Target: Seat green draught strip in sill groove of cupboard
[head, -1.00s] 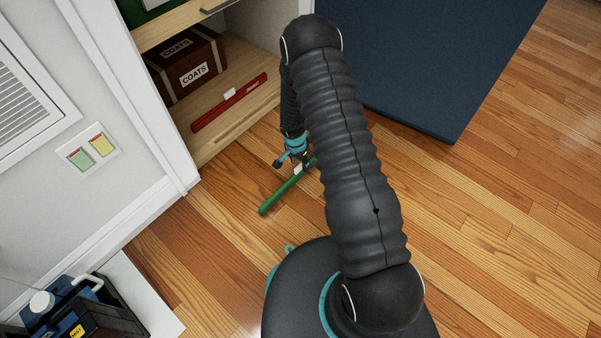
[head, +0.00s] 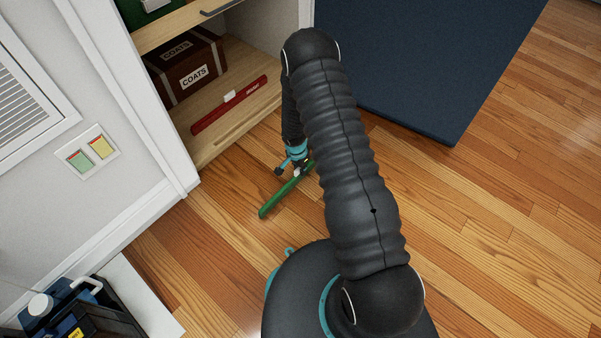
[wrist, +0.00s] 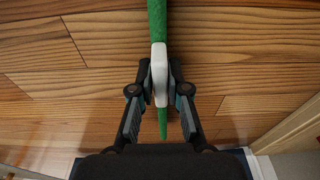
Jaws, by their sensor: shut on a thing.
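The green draught strip (head: 284,194) lies low over the wooden floor in front of the cupboard; I cannot tell whether it touches the floor. Its right end is hidden behind my arm. My gripper (head: 298,166) is shut on the strip's white grip block. In the wrist view the strip (wrist: 157,20) runs lengthwise between the fingers, with the white block (wrist: 159,72) between the tips of my gripper (wrist: 160,86). The cupboard's sill (head: 205,156) has a long, narrow groove (head: 236,132) near its front edge, which looks empty.
A red strip (head: 215,113) with a white block lies in the cupboard behind the groove. A brown COATS box (head: 187,68) stands further back. The cupboard's white side post (head: 150,105) is at the left. A dark blue mat (head: 420,60) lies right. Floor (head: 480,210) is clear at right.

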